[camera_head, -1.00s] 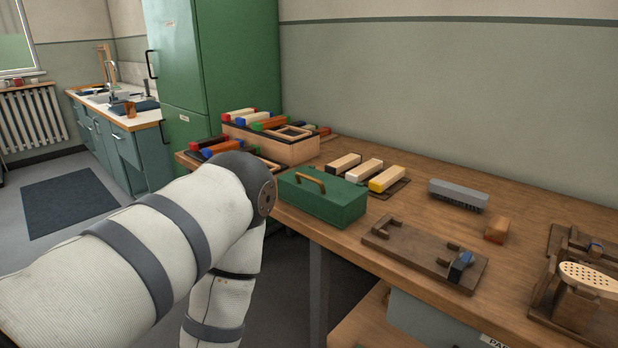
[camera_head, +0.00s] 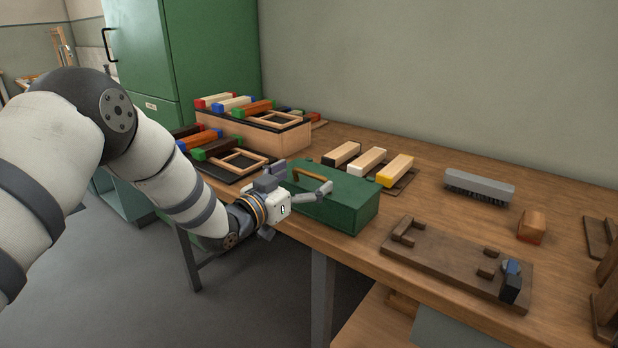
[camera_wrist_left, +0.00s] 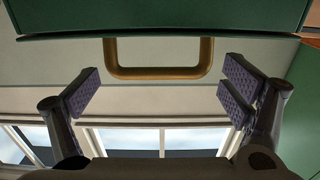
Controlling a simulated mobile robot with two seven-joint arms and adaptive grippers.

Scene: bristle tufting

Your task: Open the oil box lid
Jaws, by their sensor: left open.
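The green oil box (camera_head: 345,213) stands at the front edge of the wooden bench, its lid down. A brown bar handle (camera_head: 309,173) sits on top of the lid. My left gripper (camera_head: 302,180) is at the box's left end, open and empty, with its fingers near the handle. In the left wrist view, the handle (camera_wrist_left: 160,73) hangs from the green lid (camera_wrist_left: 160,18), beyond and between the spread fingertips (camera_wrist_left: 160,92). No contact with the handle shows. My right gripper is not in view.
Left of the box is a wooden rack (camera_head: 255,140) with coloured-end blocks. Behind it lie several blocks (camera_head: 368,160). To the right are a grey brush (camera_head: 480,184), an orange-brown block (camera_head: 532,227) and a dark wooden fixture (camera_head: 450,262). The bench middle is clear.

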